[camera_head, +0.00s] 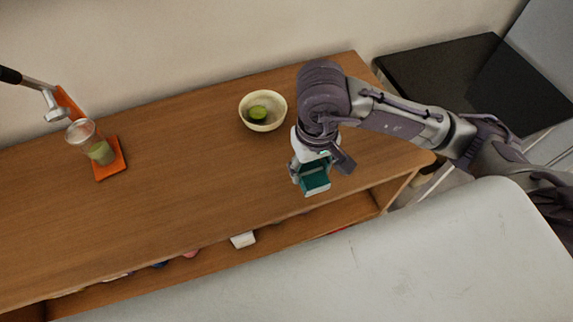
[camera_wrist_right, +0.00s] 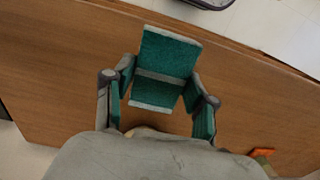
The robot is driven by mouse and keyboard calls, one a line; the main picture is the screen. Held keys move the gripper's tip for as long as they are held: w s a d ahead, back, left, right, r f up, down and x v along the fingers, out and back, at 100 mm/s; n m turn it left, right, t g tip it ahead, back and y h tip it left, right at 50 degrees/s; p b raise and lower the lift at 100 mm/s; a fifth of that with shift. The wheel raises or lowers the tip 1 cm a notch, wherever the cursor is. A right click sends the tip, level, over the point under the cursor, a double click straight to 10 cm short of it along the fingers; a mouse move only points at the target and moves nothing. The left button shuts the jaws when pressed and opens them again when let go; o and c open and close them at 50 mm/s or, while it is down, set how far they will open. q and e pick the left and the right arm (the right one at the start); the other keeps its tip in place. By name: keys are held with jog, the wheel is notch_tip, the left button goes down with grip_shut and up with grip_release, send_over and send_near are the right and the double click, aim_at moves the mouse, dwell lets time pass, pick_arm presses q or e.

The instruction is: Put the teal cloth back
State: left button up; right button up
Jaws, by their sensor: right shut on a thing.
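The teal cloth (camera_head: 315,182) is in my right gripper (camera_head: 311,172), over the front part of the wooden counter top. In the right wrist view the cloth (camera_wrist_right: 168,55) shows as a folded teal piece with pale edges, between the two fingers of the gripper (camera_wrist_right: 158,95). More teal shows along the inner sides of both fingers. My right gripper is shut on the cloth. I cannot tell whether the cloth touches the counter. My left gripper is not in view.
The wooden counter (camera_head: 190,190) has an open shelf below with a white block (camera_head: 243,240) and small items. A pale bowl (camera_head: 263,111) holds something green. The counter between cup and bowl is clear.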

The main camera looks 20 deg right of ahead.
jog(key=p, duration=0.1)
send_over(285, 179)
jog(key=f, duration=0.3)
jog(key=shift+s+d, duration=0.25)
jog(key=shift+s, duration=0.15)
jog(key=shift+w+a+f, duration=0.25)
jog(key=shift+w+f, duration=0.05)
jog(key=shift+f, duration=0.15)
notch_tip(285, 179, down, 3)
jog(key=shift+f+p, duration=0.15)
jog(key=shift+p, duration=0.75)
jog(key=shift+f, duration=0.25)
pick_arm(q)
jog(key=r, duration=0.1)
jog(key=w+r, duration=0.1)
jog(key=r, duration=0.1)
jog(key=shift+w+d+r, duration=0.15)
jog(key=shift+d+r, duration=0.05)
pick_arm(e)
jog(key=shift+f, duration=0.1)
jog(key=shift+f, duration=0.1)
jog(key=o, duration=1.1)
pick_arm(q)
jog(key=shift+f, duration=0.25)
